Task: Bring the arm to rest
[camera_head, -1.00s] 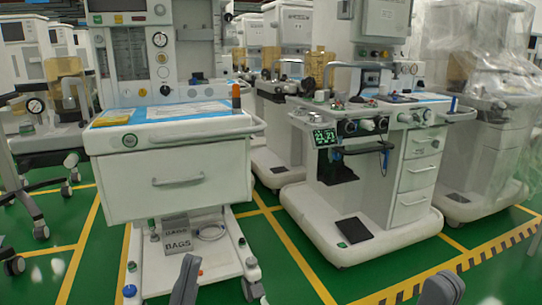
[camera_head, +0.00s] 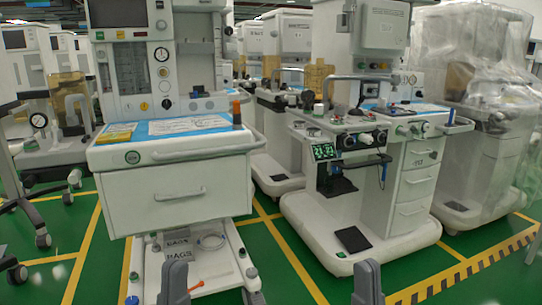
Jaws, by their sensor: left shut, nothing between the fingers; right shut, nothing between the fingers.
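My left gripper (camera_head: 175,284) rises at the bottom edge, in front of the lower shelf of the left cart. My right gripper (camera_head: 368,285) rises at the bottom edge, in front of the base of the right cart. Both are grey, seen only in part, upright and shut, with nothing held. They stand well apart from each other. The rest of both arms is out of view.
A white cart (camera_head: 178,195) with a drawer stands at left, papers and an orange-capped item (camera_head: 236,108) on its top. A second white cart (camera_head: 415,185) stands at right. A plastic-covered machine (camera_head: 490,120) is at far right. Green floor (camera_head: 285,270) is open between them.

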